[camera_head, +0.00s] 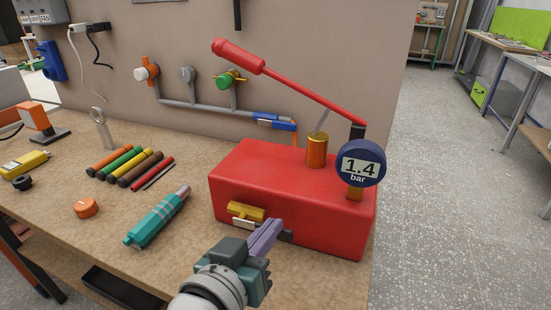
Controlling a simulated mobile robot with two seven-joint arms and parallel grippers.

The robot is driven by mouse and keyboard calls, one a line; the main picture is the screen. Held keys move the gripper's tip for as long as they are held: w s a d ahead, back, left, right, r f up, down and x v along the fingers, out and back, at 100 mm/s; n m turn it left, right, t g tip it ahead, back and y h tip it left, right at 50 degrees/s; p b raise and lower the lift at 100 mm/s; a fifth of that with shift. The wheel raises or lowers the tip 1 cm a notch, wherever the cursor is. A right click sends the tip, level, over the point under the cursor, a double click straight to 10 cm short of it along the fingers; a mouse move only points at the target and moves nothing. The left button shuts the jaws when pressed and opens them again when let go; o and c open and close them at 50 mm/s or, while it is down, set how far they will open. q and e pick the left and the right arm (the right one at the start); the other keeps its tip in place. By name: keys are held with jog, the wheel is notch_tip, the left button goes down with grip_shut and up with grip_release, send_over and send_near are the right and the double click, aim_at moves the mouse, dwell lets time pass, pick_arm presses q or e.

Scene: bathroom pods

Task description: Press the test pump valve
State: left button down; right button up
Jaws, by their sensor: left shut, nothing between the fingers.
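The red test pump (285,175) stands on the workbench right of centre. Its long red lever (300,88) is raised, sloping up to the left. A round dark blue gauge (361,164) on it reads 1.4 bar. A small yellow valve handle (246,212) sits on the pump's front face, low and to the left. My left gripper (268,236) is shut and empty, its purple fingers close in front of the pump's front face, just right of and below the valve. Whether the fingers touch the pump cannot be told. My right gripper is not in view.
A teal tool (157,218), an orange knob (86,208) and several coloured sticks (137,165) lie on the bench (110,254) to the left. Pipes with taps (192,101) run along the wall behind. Floor (440,200) is clear at right.

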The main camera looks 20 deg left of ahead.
pick_arm(q)
jog(key=shift+d+f, duration=0.1)
dwell(0.5)
notch_tip(320, 180, up, 5)
jog(key=p, duration=0.4)
jog(key=d+f+p+v, duration=0.1)
jog(key=v, duration=0.8)
jog(key=shift+s+a+p, duration=0.3)
jog(key=shift+s+p, duration=0.05)
jog(key=shift+s, duration=0.15)
jog(key=shift+r, duration=0.15)
